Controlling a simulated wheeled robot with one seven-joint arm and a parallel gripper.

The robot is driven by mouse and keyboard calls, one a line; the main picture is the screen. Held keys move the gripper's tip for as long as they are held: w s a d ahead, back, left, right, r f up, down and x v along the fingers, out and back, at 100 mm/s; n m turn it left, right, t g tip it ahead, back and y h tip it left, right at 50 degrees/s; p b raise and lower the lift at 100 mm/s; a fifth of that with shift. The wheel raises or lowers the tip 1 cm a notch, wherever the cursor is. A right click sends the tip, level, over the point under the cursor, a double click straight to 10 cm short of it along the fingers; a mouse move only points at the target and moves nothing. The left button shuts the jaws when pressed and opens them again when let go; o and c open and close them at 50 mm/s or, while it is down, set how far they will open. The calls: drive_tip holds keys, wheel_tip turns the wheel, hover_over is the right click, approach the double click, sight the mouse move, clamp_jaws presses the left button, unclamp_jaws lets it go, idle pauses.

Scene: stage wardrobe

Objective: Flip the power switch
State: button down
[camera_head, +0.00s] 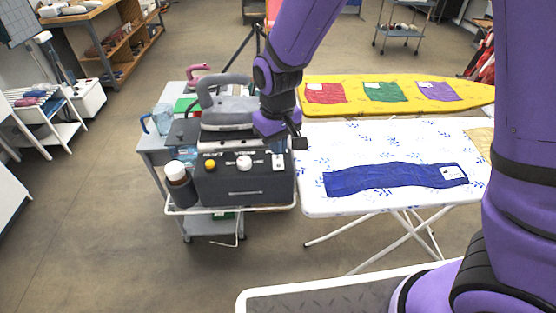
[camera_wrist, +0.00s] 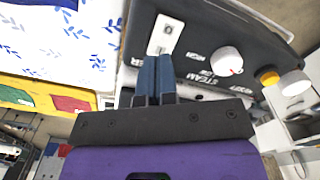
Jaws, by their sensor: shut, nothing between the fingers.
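A white knob (camera_head: 244,162) and a yellow lamp (camera_head: 210,164) sit left of the switch. A grey iron (camera_head: 226,110) rests behind the panel. An ironing board (camera_head: 400,150) with blue cloth stands close on the right.

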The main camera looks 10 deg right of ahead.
drive_tip(key=shift+f, duration=1)
idle(0.5)
drive_tip(key=shift+r, duration=3.5)
drive_tip(key=shift+d+r, duration=0.1)
drive_tip(key=s+d+r+m+t, duration=0.1)
drive_tip(key=s+d+r, duration=0.2)
drive_tip(key=d+r, duration=0.35)
drive_tip(key=s+d+r+m+t+y, duration=0.1)
drive_tip(key=s+d+r+m, duration=0.1)
drive_tip(key=s+d+r, duration=0.4)
drive_tip(key=s+d+r+m+t, duration=0.1)
drive_tip(key=d+r+t, duration=0.1)
drive_tip(key=d+r, duration=0.4)
drive_tip(key=s+d+r+m+t+h, duration=0.1)
drive_tip(key=s+d, duration=0.5)
drive_tip(key=s, duration=0.2)
drive_tip(key=shift+s+r+m, duration=0.15)
drive_tip(key=shift+s+m, duration=0.15)
drive_tip(key=shift+w+a, duration=0.1)
drive_tip(key=shift+w, duration=0.05)
